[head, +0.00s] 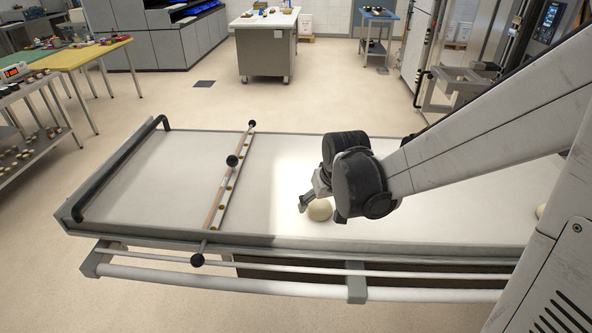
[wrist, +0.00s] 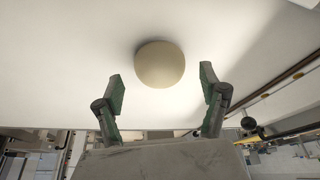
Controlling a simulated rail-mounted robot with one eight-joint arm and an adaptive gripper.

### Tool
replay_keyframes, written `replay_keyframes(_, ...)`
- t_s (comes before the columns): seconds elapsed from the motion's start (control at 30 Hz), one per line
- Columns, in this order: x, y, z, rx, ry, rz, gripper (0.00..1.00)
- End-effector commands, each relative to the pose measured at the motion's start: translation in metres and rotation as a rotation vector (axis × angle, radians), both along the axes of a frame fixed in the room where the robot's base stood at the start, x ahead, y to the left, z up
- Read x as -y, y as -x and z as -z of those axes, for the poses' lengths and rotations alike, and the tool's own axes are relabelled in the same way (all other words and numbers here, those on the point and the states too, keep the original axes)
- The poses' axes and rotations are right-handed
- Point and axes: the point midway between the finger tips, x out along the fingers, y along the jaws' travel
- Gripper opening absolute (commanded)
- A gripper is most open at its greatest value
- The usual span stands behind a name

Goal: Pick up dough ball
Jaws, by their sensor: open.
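A pale, round dough ball (head: 319,210) lies on the light loading table (head: 150,190), partly hidden by my wrist in the head view. In the wrist view the dough ball (wrist: 160,64) sits ahead of my fingertips, roughly centred between them. My gripper (wrist: 162,82) is open, with a green-padded finger on each side and nothing held. In the head view my gripper (head: 306,203) is low over the table, right next to the ball. I cannot tell whether the fingers touch the table.
A crossbar with black knobs (head: 222,185) spans the table left of the ball. A black handle bar (head: 125,170) runs along the left end. Another pale ball (head: 540,212) shows partly at the right. The table between crossbar and ball is clear.

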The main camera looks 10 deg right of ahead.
Motion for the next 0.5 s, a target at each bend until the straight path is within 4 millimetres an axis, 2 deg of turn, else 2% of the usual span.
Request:
replay_keyframes(0.3,-0.001,-0.012,0.026,0.000,0.000,0.000,0.74)
replay_keyframes(0.5,-0.001,-0.014,0.030,0.000,0.000,0.000,0.74)
